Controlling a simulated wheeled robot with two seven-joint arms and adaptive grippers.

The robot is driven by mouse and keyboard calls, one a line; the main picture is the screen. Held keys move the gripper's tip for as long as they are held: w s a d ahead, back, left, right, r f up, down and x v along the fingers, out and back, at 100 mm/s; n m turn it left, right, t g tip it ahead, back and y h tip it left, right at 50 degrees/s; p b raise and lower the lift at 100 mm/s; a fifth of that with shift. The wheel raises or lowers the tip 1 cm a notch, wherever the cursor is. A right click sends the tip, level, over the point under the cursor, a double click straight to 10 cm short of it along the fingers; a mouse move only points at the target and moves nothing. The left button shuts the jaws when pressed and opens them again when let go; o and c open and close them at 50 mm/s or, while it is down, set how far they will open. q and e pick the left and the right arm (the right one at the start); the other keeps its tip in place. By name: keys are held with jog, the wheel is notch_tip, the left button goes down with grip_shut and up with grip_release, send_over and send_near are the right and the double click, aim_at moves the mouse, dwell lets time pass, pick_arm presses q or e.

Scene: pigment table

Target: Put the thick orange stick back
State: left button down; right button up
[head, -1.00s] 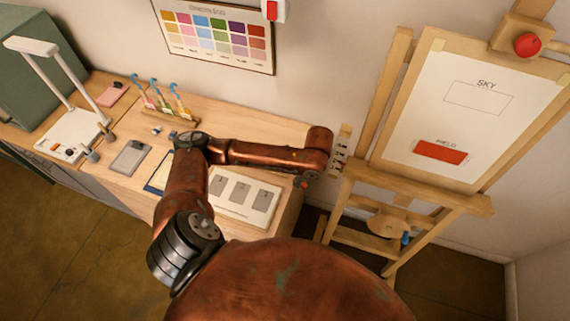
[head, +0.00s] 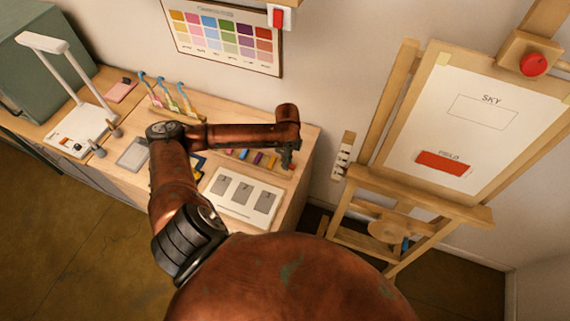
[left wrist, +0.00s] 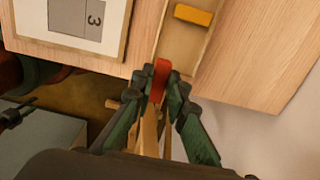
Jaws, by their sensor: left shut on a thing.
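My left gripper (head: 287,162) is above the right end of the wooden table. In the left wrist view, the gripper (left wrist: 160,88) is shut on a thick red-orange stick (left wrist: 160,78), whose end shows between the fingertips. The held stick lies just off the near end of a shallow wooden tray (left wrist: 176,45). One short yellow-orange stick (left wrist: 194,15) lies in that tray. In the head view, several coloured sticks (head: 258,158) lie in a row there, partly hidden by my left arm. My right gripper is not in view.
A white board with three grey panels (head: 241,194) lies in front of the tray. An easel with a paper sheet (head: 487,130) stands to the right. A lamp (head: 45,45) and brush holder (head: 180,108) are at left. A colour chart (head: 222,35) hangs behind.

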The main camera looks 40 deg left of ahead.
pick_arm(q)
jog(key=a+f, duration=0.1)
jog(key=w+f, duration=0.1)
jog(key=w+a+f, duration=0.1)
jog(key=shift+a+f, duration=0.3)
jog(key=shift+f, duration=0.1)
jog(key=shift+f+p, duration=0.4)
jog(key=shift+f, duration=1.15)
jog(key=c, duration=1.9)
grip_release()
notch_tip(320, 180, up, 12)
jog(key=b, duration=0.1)
